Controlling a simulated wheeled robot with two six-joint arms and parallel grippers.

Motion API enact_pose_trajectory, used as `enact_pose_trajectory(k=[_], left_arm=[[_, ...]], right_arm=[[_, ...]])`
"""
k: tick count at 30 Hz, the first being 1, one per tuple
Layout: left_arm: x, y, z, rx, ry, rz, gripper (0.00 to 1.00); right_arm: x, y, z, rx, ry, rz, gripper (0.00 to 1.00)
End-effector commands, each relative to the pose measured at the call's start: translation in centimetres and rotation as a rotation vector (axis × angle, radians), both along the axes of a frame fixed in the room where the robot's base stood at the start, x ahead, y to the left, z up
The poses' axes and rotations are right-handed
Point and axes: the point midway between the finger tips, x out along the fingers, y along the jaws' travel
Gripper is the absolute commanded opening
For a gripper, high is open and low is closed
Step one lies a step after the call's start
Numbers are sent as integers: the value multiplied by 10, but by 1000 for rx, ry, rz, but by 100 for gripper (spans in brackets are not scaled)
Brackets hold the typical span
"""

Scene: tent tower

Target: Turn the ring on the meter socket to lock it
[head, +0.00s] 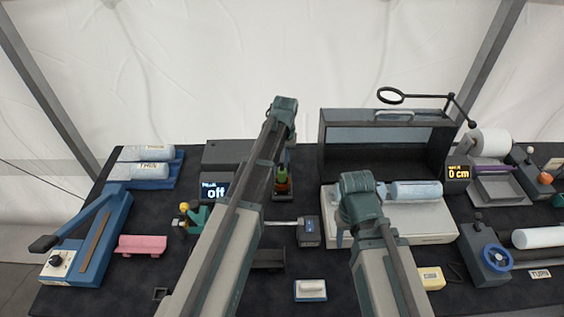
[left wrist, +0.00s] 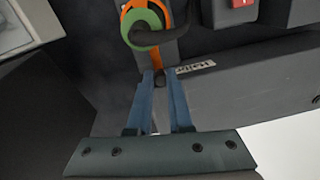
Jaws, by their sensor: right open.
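The meter socket (head: 282,186) shows in the head view as a small upright green and orange piece, partly hidden behind my left arm. In the left wrist view, a green round part (left wrist: 142,22) sits against an orange ring (left wrist: 163,12), with a dark bar across it. An orange arm of the ring reaches down toward my left gripper (left wrist: 161,76). Its two blue fingers stand close together on either side of a small dark knob; whether they touch it is unclear. My right gripper (head: 341,236) is open and mostly hidden under its wrist, by the pale box.
A pale flat box (head: 432,222) carries a light blue roll (head: 416,190). A dark frame (head: 388,115) stands behind it. A display reading "off" (head: 215,191) is left of my left arm. A blue lever press (head: 92,236) and pink block (head: 142,245) lie further left.

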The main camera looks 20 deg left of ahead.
Motion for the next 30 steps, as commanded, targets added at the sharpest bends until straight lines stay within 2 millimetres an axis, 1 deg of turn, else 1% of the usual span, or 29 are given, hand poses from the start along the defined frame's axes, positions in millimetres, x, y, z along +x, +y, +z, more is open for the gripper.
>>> enact_pose_trajectory(k=[9,14,20,30], left_arm=[[0,0,0,0,0,6,0],[-1,3,0,0,0,49,0],[-4,11,0,0,0,178,0],[-16,27,0,1,0,497,0]], right_arm=[[0,0,0,0,0,0,50],[0,0,0,0,0,0,50],[0,0,0,0,0,0,50],[0,0,0,0,0,0,50]])
